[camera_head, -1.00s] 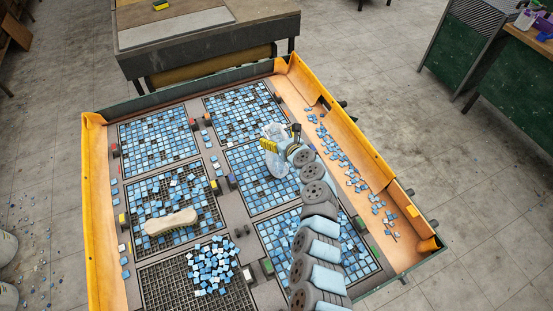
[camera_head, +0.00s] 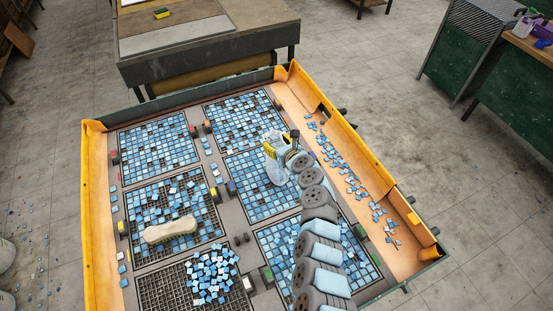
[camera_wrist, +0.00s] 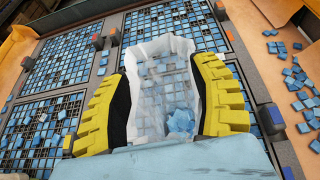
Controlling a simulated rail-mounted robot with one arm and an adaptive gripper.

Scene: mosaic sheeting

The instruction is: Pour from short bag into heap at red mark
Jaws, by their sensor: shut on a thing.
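My gripper (camera_wrist: 165,105) is shut on a translucent, whitish bag (camera_wrist: 150,90), with a yellow ribbed finger on each side. Blue tile pieces (camera_wrist: 181,122) show in the bag's near end. In the head view the bag (camera_head: 275,168) is above the middle-right mesh panel, and my arm hides part of that area. A loose heap of blue tiles (camera_head: 212,270) lies on the lower-left mesh panel. A small red-marked block (camera_head: 194,131) stands beside the upper-left panel. I cannot tell which tiles count as the heap at the red mark.
The panels lie in a large orange-edged tray (camera_head: 93,200). A pale, elongated object (camera_head: 170,230) rests on the middle-left panel. Loose tiles (camera_head: 345,170) are scattered along the right ledge. Small coloured blocks stand between the panels. A workbench (camera_head: 205,45) is behind.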

